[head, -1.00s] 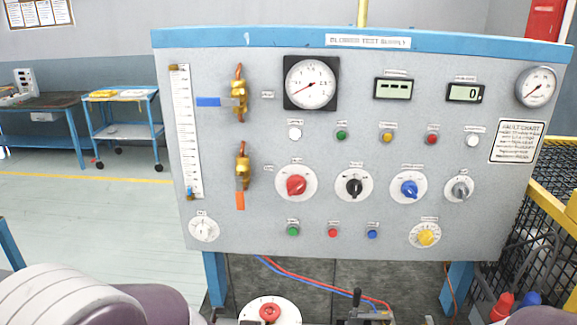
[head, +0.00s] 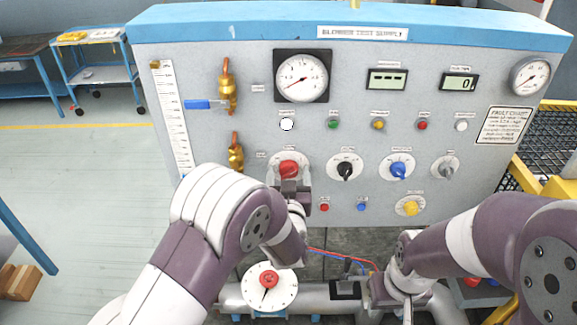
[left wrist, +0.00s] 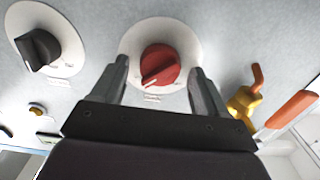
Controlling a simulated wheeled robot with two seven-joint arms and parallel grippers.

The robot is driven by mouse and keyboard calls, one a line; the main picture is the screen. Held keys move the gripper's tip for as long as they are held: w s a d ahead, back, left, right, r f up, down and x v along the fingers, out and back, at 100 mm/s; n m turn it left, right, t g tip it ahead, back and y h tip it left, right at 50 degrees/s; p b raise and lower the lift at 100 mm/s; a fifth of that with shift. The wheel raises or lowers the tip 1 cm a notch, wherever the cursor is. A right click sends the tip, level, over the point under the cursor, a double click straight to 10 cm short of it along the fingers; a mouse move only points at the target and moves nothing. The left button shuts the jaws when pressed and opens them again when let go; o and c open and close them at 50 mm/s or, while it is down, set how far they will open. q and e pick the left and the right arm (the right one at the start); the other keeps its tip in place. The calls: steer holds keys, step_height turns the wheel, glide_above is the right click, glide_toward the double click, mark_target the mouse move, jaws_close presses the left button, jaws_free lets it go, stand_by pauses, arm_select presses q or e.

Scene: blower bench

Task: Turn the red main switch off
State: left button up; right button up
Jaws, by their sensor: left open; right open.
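The red main switch (head: 288,168) is a round red knob on a white dial plate, at the left of the knob row on the grey panel. In the left wrist view the red knob (left wrist: 160,65) shows a white pointer line slanting to its lower left. My left gripper (head: 290,186) is open right at the knob. In the left wrist view its fingers (left wrist: 160,68) stand on either side of the knob, with small gaps visible. Whether the tips reach down to the plate I cannot tell. My right gripper (head: 381,290) is low by the pipe, small and partly hidden, with nothing visible in it.
A black knob (head: 345,170) is beside the red one, then a blue knob (head: 397,169). A brass valve with an orange handle (left wrist: 292,108) is on the other side. A pipe (head: 320,298) with a red-centred white disc (head: 270,287) runs below the panel.

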arm_select(q)
steer(key=shift+w+r, duration=0.1)
steer(key=shift+w, duration=0.05)
steer(key=shift+d, duration=0.1)
steer(key=c, duration=1.1)
steer(key=shift+o, duration=0.2)
steer(key=shift+b, duration=0.45)
steer(key=n+b, duration=0.3)
steer(key=b, duration=0.2)
steer(key=f+n+b, duration=0.1)
steer(key=n+b, duration=0.2)
steer(key=b, duration=0.3)
steer(key=shift+a, duration=0.2)
steer(key=n+b, duration=0.8)
steer(key=b, duration=0.4)
steer(key=shift+a, duration=0.1)
steer(key=shift+r+n+b, duration=0.2)
steer(key=shift+n+b, duration=1.5)
steer(key=shift+n, duration=0.3)
arm_select(e)
step_height(320, 180, down, 27)
steer(key=shift+s, duration=0.2)
